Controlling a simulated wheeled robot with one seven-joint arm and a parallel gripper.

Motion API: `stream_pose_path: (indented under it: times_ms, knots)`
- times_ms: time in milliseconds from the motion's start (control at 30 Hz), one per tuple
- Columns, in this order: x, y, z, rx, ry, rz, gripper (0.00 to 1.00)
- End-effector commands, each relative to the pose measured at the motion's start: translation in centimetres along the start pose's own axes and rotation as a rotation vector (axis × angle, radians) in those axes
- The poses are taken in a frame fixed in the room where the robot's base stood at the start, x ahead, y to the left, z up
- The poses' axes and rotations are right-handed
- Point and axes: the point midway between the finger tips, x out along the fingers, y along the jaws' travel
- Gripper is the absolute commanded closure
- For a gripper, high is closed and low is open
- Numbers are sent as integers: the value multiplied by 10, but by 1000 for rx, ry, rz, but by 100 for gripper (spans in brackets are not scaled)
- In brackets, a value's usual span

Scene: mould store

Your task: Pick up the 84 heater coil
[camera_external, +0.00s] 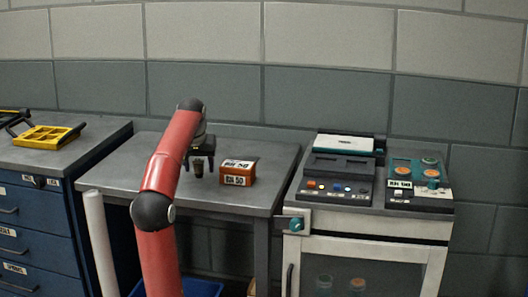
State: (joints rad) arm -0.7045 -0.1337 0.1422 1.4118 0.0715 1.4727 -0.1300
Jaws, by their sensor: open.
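My gripper (201,168) points down over the grey middle table (120,178), with its two dark fingers apart. A small dark brownish piece (199,170) shows between or just behind the fingers. I cannot tell whether the fingers touch it, and no label on it is readable. No thing marked 84 can be made out, so I cannot tell whether this piece is the heater coil. My red arm hides part of the table to the left of the gripper.
A brown box (237,180) with white labels, seemingly reading 50, stands close to the gripper's right. A control unit (338,180) and a teal-topped device (419,186) stand on the right cabinet. A yellow tray (46,139) lies on the blue drawer cabinet. The table's front right is clear.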

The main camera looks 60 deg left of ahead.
Motion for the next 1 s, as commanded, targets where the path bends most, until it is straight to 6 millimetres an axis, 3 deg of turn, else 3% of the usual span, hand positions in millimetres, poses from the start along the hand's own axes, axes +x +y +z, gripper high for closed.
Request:
stream_pose_path:
  times_ms: [200, 600, 867, 1000]
  knots:
    - [0, 0, 0, 0, 0, 0, 44]
    - [0, 0, 0, 0, 1, 0, 95]
    - [-2, 0, -1, 0, 1, 0, 95]
    - [-13, 0, -6, 0, 2, 0, 95]
